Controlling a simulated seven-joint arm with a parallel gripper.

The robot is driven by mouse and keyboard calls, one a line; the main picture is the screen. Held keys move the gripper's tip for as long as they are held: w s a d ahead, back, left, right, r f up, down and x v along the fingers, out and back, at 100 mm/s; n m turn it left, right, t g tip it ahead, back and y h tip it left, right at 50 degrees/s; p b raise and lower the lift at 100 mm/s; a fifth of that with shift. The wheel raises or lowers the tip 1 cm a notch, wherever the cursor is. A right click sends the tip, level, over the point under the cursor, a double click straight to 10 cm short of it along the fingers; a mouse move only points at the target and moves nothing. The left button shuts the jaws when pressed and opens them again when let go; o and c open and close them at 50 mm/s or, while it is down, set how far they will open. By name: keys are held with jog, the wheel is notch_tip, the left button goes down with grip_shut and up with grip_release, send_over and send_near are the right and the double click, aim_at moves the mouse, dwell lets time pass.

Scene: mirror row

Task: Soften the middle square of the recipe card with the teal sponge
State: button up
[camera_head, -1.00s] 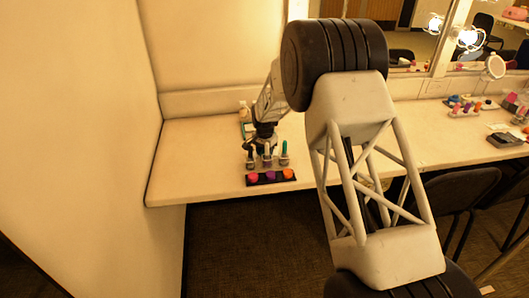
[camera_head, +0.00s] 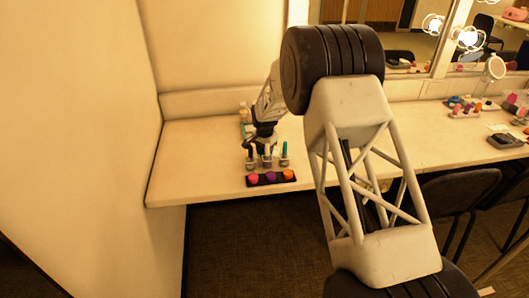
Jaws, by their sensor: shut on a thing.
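A small upright teal-topped piece (camera_head: 285,148) stands in the right of three small holders near the table's front edge. It looks like the teal sponge, but it is too small to be sure. My gripper (camera_head: 259,143) is behind and above the left and middle holders, left of the teal piece and apart from it. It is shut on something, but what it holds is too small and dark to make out. A pale card-like patch with a green edge (camera_head: 245,131) lies behind my gripper, partly hidden by it. It may be the recipe card; its squares cannot be made out.
A black strip (camera_head: 270,179) with pink, purple and orange rounds lies in front of the holders. A small bottle (camera_head: 244,109) stands behind. The table (camera_head: 190,160) is clear to the left, up to the wall. A chair (camera_head: 459,200) stands at the right.

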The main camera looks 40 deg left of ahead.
jog(key=shift+w+a, duration=0.3)
jog(key=shift+w, duration=0.05)
jog(key=shift+w+a, duration=0.1)
dwell(0.3)
jog(key=shift+w+a, duration=0.3)
jog(key=shift+f, duration=0.1)
jog(key=shift+s+d, duration=0.1)
jog(key=shift+s+d, duration=0.3)
jog(key=shift+s+d, duration=0.1)
dwell(0.6)
jog(key=shift+s+d, duration=0.25)
jog(key=shift+s, duration=0.05)
